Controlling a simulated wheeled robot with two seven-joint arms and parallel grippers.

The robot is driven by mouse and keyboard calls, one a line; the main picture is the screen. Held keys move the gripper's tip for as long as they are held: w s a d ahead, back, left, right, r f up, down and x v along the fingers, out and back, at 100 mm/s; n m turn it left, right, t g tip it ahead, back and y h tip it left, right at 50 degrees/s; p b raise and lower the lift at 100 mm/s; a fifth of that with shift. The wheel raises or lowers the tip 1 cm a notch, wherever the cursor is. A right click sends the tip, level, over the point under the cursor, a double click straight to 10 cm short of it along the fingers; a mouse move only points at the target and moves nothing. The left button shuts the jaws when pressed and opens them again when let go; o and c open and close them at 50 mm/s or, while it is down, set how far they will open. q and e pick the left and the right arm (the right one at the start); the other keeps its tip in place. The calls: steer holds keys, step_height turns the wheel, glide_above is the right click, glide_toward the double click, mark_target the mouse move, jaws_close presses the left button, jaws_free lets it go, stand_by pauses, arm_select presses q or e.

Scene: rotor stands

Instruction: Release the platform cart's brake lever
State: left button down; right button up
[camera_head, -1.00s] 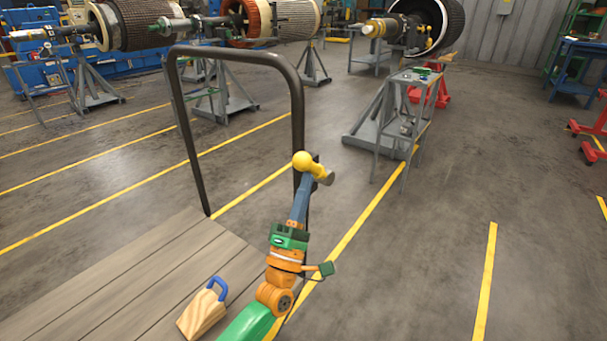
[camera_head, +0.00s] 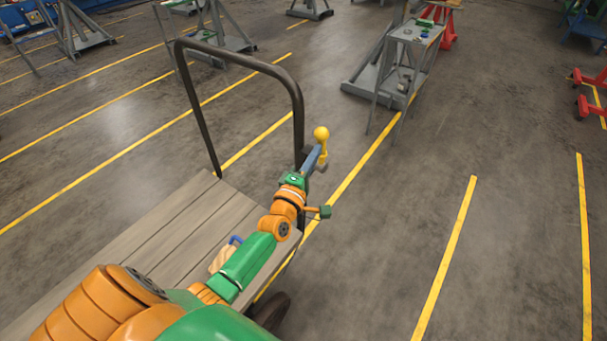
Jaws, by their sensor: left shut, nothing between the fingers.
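The platform cart has a wooden deck (camera_head: 170,240) and a dark tube handle (camera_head: 245,66). The brake lever (camera_head: 322,146), with a yellow ball knob on top, stands roughly upright at the right post of the handle. My left arm reaches over the deck from the lower left. My left gripper (camera_head: 318,155) is shut and empty, right beside the lever just below the knob. I cannot tell whether it touches the lever. The lever's lower end is partly hidden by the gripper. My right gripper is out of view.
A wooden block with a blue grip (camera_head: 224,256) lies on the deck, partly hidden by my arm. A dark cart wheel (camera_head: 270,311) shows below the deck. A grey side table (camera_head: 408,40) stands behind. The floor right of the cart is clear.

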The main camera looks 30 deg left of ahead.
arm_select(q)
steer(key=shift+w+d+r, duration=0.1)
steer(key=shift+w+r, duration=0.1)
steer(key=shift+w, duration=0.25)
steer(key=shift+r, duration=0.15)
stand_by(0.4)
